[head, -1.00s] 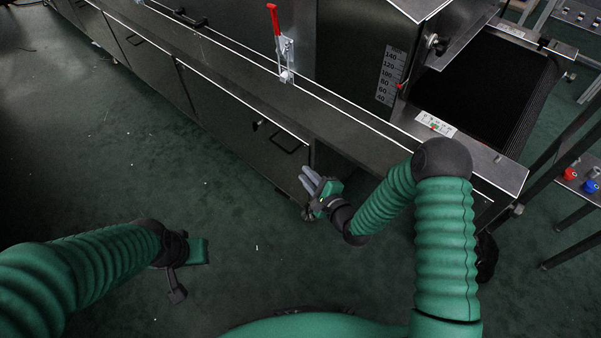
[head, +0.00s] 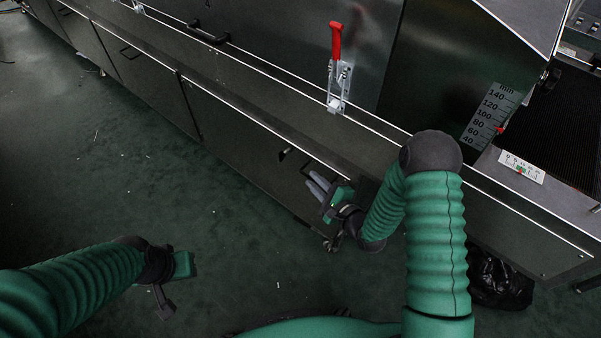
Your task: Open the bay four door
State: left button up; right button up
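A row of dark lower doors runs along the base of the machine; no bay number is readable. The nearest door (head: 235,135) looks closed, with a small dark latch (head: 288,154) near its upper right end. Its black handle is partly hidden behind my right gripper (head: 318,185). That gripper's grey fingers are at the right end of this door, close to the handle. I cannot tell whether they touch it or how far apart they are. My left gripper (head: 167,300) hangs low over the floor, away from the doors, its opening unclear.
A ledge with white edges runs above the doors. A red-handled toggle clamp (head: 336,65) stands above it, and a black bar handle (head: 208,33) is further left. A black bag (head: 502,285) lies on the floor at right. The green floor at left is open.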

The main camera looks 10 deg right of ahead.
jog(key=shift+w, duration=0.15)
jog(key=shift+d, duration=0.25)
jog(key=shift+c, duration=1.7)
jog(key=shift+a, duration=0.15)
grip_shut()
